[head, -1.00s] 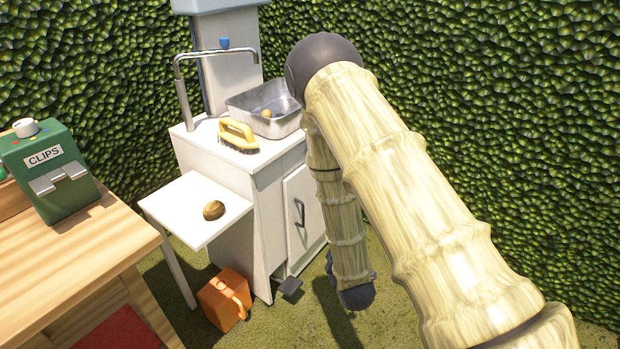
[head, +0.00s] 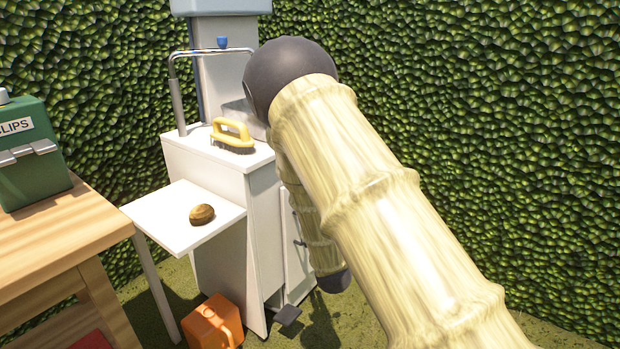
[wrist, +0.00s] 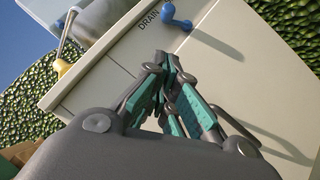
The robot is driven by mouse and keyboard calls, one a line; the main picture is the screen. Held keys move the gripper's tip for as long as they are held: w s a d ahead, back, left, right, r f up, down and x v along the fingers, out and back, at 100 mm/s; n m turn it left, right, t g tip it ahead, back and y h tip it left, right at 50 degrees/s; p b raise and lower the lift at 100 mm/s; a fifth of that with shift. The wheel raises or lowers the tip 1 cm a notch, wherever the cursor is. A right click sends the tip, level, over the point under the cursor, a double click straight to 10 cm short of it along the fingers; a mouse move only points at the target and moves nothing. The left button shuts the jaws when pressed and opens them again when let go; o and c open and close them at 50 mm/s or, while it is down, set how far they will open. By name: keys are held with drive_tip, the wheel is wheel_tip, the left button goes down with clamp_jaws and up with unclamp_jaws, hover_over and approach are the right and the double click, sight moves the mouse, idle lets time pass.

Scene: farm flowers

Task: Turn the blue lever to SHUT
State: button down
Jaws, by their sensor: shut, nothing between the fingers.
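In the wrist view a blue lever (wrist: 176,20) sits on the pale panel of the sink cabinet (wrist: 95,75), right beside the printed word DRAIN. I see no SHUT marking. My gripper (wrist: 167,64) is shut and empty, with its teal-padded fingers together below the lever in the picture, apparently apart from it. In the head view the sink cabinet (head: 228,175) stands left of my arm, which hides my gripper and this lever. A small blue knob (head: 222,42) tops the bent metal tap there.
A yellow brush (head: 231,133) lies on the cabinet top by the partly hidden metal basin (head: 243,112). A white side shelf (head: 160,210) holds a brown round object (head: 202,214). An orange container (head: 213,325) stands below. A wooden bench (head: 60,235) bears a green clips box (head: 35,170).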

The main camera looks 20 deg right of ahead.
idle(0.3)
drive_tip(key=d+b+x, duration=0.1)
drive_tip(key=b+x, duration=0.1)
drive_tip(key=x, duration=0.4)
drive_tip(key=d+b+x, duration=0.1)
drive_tip(key=b+x, duration=0.2)
drive_tip(key=x, duration=0.4)
drive_tip(key=shift+s+d+r, duration=0.2)
drive_tip(key=shift+d+r, duration=0.1)
drive_tip(key=shift+r, duration=0.1)
